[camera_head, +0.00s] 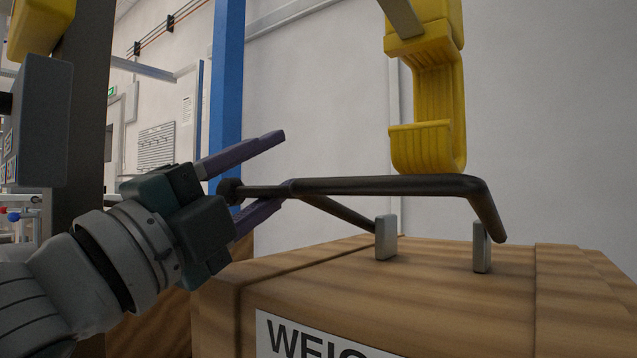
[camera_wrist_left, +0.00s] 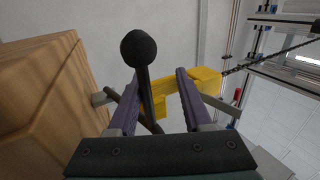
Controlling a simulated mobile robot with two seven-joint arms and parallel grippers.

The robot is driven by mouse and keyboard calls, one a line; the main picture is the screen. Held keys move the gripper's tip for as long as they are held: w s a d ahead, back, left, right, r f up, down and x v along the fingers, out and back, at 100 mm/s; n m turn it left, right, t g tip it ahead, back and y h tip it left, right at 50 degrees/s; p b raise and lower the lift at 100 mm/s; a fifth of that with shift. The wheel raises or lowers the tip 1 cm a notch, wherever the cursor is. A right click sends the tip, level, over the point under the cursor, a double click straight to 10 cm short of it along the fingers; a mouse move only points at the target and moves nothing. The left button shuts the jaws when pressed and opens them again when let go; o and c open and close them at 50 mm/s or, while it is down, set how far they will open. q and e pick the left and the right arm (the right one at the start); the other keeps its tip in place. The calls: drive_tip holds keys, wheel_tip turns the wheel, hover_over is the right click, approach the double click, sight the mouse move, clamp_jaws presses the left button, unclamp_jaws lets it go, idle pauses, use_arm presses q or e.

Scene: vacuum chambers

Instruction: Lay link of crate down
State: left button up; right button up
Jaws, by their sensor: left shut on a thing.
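The link is a black bent bar (camera_head: 390,186) with a round knob at its left end. It is raised above the wooden crate (camera_head: 400,290), its far parts running down towards two small metal brackets on the lid. In the left wrist view the link's knob (camera_wrist_left: 138,47) and bar show between the purple fingers. A yellow hook (camera_head: 428,90) hangs just above the bar; whether they touch is unclear. My right gripper is not in view.
The brackets (camera_head: 385,237) stand up from the crate lid. A blue post (camera_head: 228,80) and a brown column (camera_head: 85,110) stand behind on the left. A grey box (camera_head: 40,120) hangs at the far left. The wall behind the crate is bare.

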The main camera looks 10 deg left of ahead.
use_arm(q)
drive_tip(key=shift+s+a+f, duration=0.15)
drive_tip(key=shift+s+f, duration=0.05)
drive_tip(key=shift+s, duration=0.2)
drive_tip(key=v, duration=0.8)
drive_tip(key=shift+s, duration=0.3)
drive_tip(key=shift+a+f, duration=0.1)
